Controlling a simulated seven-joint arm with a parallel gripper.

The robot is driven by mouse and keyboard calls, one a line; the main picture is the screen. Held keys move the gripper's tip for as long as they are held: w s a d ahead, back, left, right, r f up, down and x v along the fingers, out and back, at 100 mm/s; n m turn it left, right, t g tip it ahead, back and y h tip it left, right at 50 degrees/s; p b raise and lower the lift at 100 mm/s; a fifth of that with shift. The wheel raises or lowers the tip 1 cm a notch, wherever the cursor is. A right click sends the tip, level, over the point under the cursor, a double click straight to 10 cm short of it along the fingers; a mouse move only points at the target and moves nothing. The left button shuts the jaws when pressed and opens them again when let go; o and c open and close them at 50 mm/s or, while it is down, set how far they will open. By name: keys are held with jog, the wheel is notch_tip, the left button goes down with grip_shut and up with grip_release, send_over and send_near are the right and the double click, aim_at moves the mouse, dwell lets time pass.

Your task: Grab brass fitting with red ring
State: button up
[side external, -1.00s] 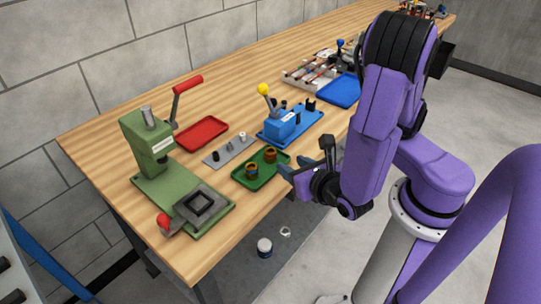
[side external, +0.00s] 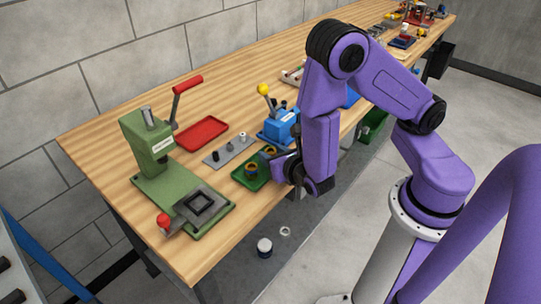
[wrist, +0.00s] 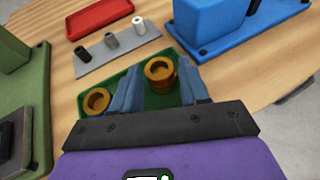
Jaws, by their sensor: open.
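Two brass fittings stand on a green tray (side external: 240,178) near the table's front edge. In the wrist view, one fitting (wrist: 160,76) shows between the fingers of my open gripper (wrist: 158,66), nearer the right finger. The other fitting (wrist: 97,101) stands outside the left finger and also shows in the side view (side external: 251,169). In the side view my gripper (side external: 274,158) is at the tray's right side and partly hides the fitting there. I cannot clearly make out a red ring on either fitting. Nothing is visibly gripped.
A grey strip (side external: 228,152) with small pegs lies behind the green tray. A blue fixture (side external: 280,125) stands close behind my gripper. A green press (side external: 150,150) stands to the left, and a red tray (side external: 203,133) lies behind the strip.

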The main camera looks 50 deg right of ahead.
jog(key=shift+w+f, duration=0.1)
jog(key=shift+w, duration=0.1)
grip_shut()
